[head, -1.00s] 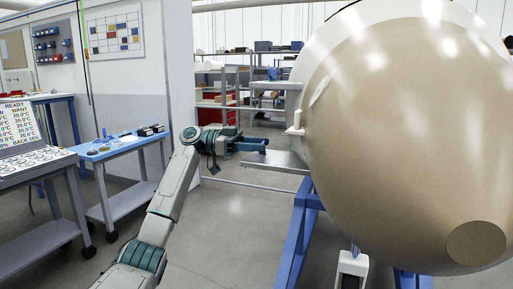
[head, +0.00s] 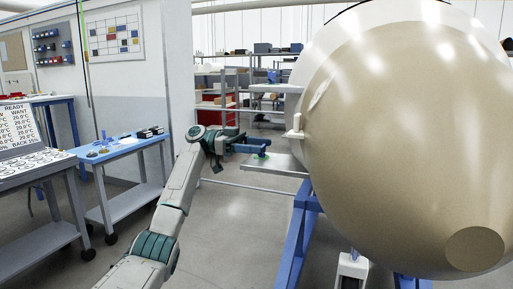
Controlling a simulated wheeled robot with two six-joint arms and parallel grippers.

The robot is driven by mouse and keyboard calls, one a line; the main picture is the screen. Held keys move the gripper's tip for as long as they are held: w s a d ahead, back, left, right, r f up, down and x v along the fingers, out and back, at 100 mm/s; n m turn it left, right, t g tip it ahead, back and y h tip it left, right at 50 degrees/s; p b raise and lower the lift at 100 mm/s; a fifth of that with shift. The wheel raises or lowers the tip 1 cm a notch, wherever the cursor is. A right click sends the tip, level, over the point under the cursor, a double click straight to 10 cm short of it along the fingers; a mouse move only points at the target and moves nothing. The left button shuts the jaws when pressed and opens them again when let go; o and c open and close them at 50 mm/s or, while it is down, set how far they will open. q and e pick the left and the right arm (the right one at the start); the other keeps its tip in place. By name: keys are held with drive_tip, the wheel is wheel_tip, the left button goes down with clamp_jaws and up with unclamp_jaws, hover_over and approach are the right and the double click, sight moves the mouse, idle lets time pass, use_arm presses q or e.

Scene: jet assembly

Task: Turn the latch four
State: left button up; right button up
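The large beige rounded jet body (head: 400,130) fills the right of the head view. A small white fitting (head: 296,128) sticks out from its left edge; I cannot tell whether it is a latch. A flat grey panel (head: 282,168) juts out left below it. A small green mark or part (head: 262,156) shows at the panel's upper left edge. My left gripper (head: 266,146) points right, beside and just above this green spot. Its blue fingers look apart, with nothing visible between them. No latch is clearly recognisable as number four. My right gripper is out of view.
A blue stand (head: 292,245) holds the body from below. A blue-topped cart (head: 122,148) stands left, with a grey bench and a display board (head: 22,128) beside it. Shelves (head: 225,95) stand behind.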

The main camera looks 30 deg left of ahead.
use_arm(q)
drive_tip(key=shift+f, duration=0.1)
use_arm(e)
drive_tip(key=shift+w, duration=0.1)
use_arm(q)
drive_tip(key=shift+a, duration=0.1)
drive_tip(key=shift+a, duration=0.35)
drive_tip(key=b+v, duration=0.1)
drive_tip(key=v, duration=0.9)
drive_tip(key=shift+b, duration=0.35)
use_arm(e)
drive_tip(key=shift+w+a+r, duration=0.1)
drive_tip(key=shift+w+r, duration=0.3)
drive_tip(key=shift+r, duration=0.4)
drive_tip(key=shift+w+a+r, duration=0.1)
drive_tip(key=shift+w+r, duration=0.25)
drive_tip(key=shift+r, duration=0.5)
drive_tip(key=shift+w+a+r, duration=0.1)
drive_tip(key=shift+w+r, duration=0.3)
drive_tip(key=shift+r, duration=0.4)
use_arm(q)
drive_tip(key=shift+s+d, duration=0.1)
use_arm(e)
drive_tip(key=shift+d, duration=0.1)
